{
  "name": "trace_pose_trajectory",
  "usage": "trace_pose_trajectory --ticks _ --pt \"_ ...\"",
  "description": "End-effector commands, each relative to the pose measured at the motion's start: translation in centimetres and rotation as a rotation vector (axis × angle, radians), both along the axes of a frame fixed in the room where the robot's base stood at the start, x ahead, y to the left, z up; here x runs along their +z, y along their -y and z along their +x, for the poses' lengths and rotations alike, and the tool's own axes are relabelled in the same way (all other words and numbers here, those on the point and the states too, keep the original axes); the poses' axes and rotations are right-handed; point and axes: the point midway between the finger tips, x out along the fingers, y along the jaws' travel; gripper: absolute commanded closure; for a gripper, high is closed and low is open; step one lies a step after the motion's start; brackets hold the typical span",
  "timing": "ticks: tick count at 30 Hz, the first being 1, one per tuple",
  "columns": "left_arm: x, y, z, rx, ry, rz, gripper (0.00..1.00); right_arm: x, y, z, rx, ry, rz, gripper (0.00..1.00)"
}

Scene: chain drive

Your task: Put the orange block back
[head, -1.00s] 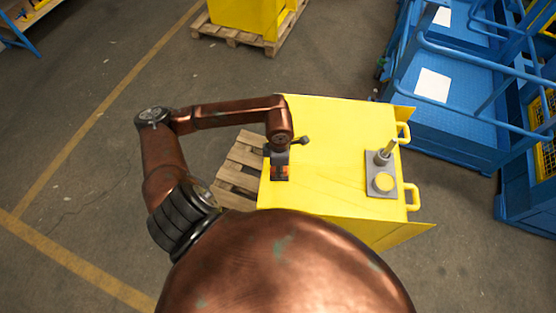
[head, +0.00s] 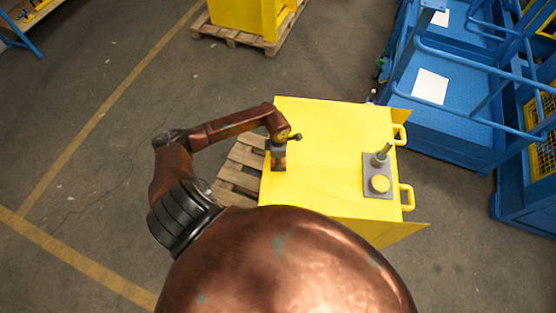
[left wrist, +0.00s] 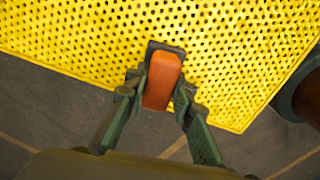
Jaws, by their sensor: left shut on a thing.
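The orange block (left wrist: 162,80) stands between the two fingers of my left gripper (left wrist: 158,92), which is shut on it. A dark rim shows around the block's far end; I cannot tell whether it is a holder or a shadow. In the head view, my left gripper (head: 279,162) is at the left edge of the yellow table top (head: 325,150), and only a little orange shows there. I cannot tell whether the block touches the table. My right gripper is not in view.
The table's middle is clear. A wooden pallet (head: 240,168) lies to the left. Blue carts (head: 440,120) stand at the right.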

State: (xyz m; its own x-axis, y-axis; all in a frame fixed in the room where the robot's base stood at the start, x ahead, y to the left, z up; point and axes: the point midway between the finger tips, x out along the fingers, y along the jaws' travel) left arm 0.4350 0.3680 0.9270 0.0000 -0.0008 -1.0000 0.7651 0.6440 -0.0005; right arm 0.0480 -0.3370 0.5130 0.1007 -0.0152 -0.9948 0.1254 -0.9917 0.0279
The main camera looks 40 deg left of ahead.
Motion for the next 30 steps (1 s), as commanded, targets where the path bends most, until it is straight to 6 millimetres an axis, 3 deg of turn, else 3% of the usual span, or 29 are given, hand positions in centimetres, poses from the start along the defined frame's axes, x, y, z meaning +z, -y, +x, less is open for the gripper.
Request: trace_pose_trajectory --ticks 11,12,18,30 --pt "-0.54 -0.02 0.04 0.000 0.001 0.000 1.00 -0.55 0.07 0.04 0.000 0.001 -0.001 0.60" --pt "-0.44 0.00 0.00 0.000 0.000 0.000 0.75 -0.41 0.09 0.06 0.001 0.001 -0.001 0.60" --pt "-0.41 0.00 -0.01 0.000 0.000 0.000 0.61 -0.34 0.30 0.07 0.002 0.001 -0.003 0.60" --pt "0.20 -0.01 0.03 0.001 0.001 0.000 0.60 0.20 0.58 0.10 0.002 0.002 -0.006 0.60"
